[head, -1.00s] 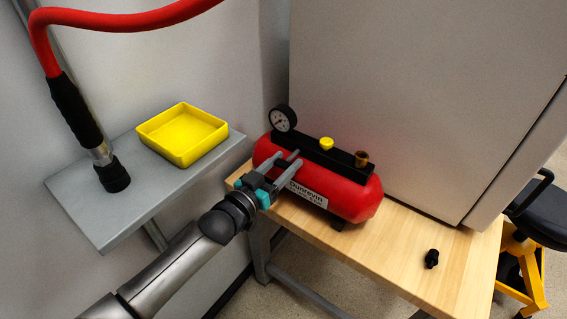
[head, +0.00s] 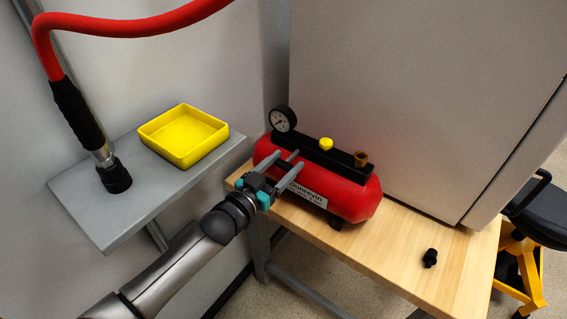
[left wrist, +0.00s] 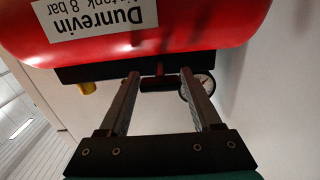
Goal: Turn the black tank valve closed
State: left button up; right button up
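The red air tank (head: 345,196) lies on the wooden bench, with a black bar along its top. A small dark handle, apparently the black valve (left wrist: 158,84), shows between my left fingers in the left wrist view. My left gripper (head: 291,159) is over the tank's near left side. It also shows in the left wrist view (left wrist: 160,75), its fingers spread with the dark handle between them and a gap on each side. Contact with the handle cannot be made out. The handle's turn position is unclear. My right gripper is not in view.
The tank carries a pressure gauge (head: 283,119), a yellow knob (head: 326,144) and a brass fitting (head: 361,159). A small black part (head: 430,258) lies on the bench (head: 390,255). A yellow tray (head: 183,137) and a red hose (head: 130,27) are at the left shelf (head: 90,215).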

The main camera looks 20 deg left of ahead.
pick_arm(q)
jog(key=shift+o, duration=1.4)
jog(key=p+v, duration=0.2)
jog(key=v, duration=1.3)
jog(key=shift+s, duration=0.1)
